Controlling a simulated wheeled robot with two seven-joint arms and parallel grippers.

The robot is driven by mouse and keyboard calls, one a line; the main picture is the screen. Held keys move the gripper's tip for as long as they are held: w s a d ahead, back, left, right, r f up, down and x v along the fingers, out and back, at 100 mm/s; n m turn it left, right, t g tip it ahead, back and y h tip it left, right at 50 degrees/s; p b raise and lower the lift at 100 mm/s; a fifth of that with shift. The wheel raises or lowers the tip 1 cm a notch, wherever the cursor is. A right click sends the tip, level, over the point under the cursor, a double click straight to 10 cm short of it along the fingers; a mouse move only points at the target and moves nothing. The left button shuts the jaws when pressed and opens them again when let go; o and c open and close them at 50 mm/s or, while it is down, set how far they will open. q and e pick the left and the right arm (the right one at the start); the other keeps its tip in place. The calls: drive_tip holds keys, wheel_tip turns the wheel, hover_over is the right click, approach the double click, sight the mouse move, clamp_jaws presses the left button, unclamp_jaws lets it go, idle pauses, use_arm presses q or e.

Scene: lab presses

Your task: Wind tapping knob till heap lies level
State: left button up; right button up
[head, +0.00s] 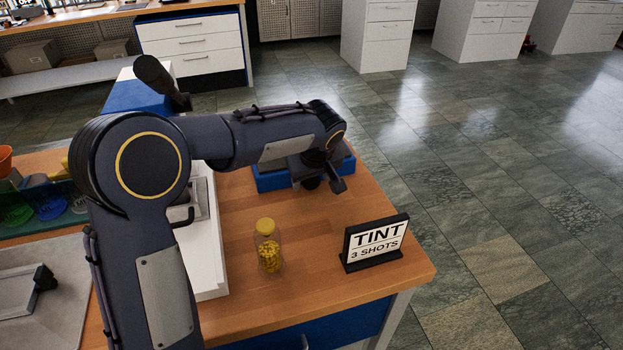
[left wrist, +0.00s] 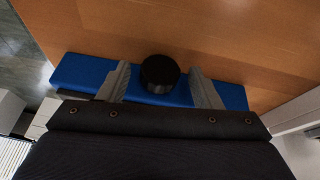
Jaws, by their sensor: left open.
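My left gripper (head: 320,178) is at the right part of the bench, over a low blue unit (head: 272,181). In the left wrist view, a round black knob (left wrist: 160,73) lies between the two open grey fingers of my left gripper (left wrist: 161,87), with a gap on each side. The blue unit (left wrist: 80,72) shows behind the fingers. The knob also shows in the head view, dark and small (head: 311,183), partly covered by the gripper. No heap is visible; my arm hides much of the bench. My right gripper is not in view.
A jar of yellow pieces (head: 268,250) and a black-framed sign "TINT 3 SHOTS" (head: 375,242) stand on the wooden bench. A white panel (head: 206,245) is beside my arm. Coloured cups (head: 48,205) are at left. Bench surface between jar and blue unit is clear.

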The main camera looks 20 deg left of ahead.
use_arm(q)
drive_tip(key=shift+f, duration=0.15)
drive_tip(key=c, duration=1)
drive_tip(key=y+p, duration=0.1)
drive_tip(key=g+p, duration=0.1)
drive_tip(key=y+p, duration=0.1)
drive_tip(key=shift+w+d+r+m+g+y, duration=0.2)
drive_tip(key=shift+d+m+g+y, duration=0.1)
drive_tip(key=shift+m, duration=0.1)
drive_tip(key=shift+a+f+g+y+p, duration=0.1)
drive_tip(key=shift+f+g+y+p, duration=0.1)
drive_tip(key=shift+g+y+p, duration=0.25)
drive_tip(key=o, duration=1)
